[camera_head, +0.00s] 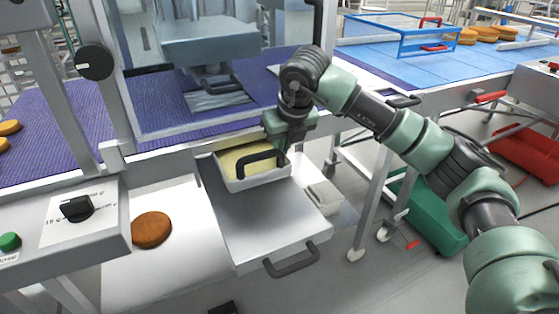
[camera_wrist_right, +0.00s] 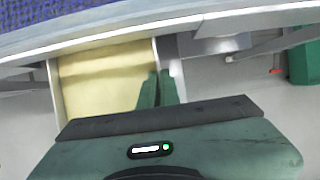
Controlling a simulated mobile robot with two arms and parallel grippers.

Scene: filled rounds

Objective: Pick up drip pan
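The pan with a pale yellow filling, which I take for the drip pan (camera_head: 237,181), has white walls and a black handle on its front. It is at the back end of a steel shelf (camera_head: 262,222), below the machine's front rail. My right gripper (camera_head: 284,150) points down at the pan's right wall. In the right wrist view, its two green fingers (camera_wrist_right: 157,88) are close together on either side of that wall, one over the yellow filling (camera_wrist_right: 105,75), one outside. They look shut on the wall. My left gripper is not in view.
The shelf has a dark handle (camera_head: 291,262) in front. A brown cake round (camera_head: 151,230) lies on a white surface at left. A control box with a knob (camera_head: 77,208) stands at far left. A green crate (camera_head: 428,215) is on the floor at right.

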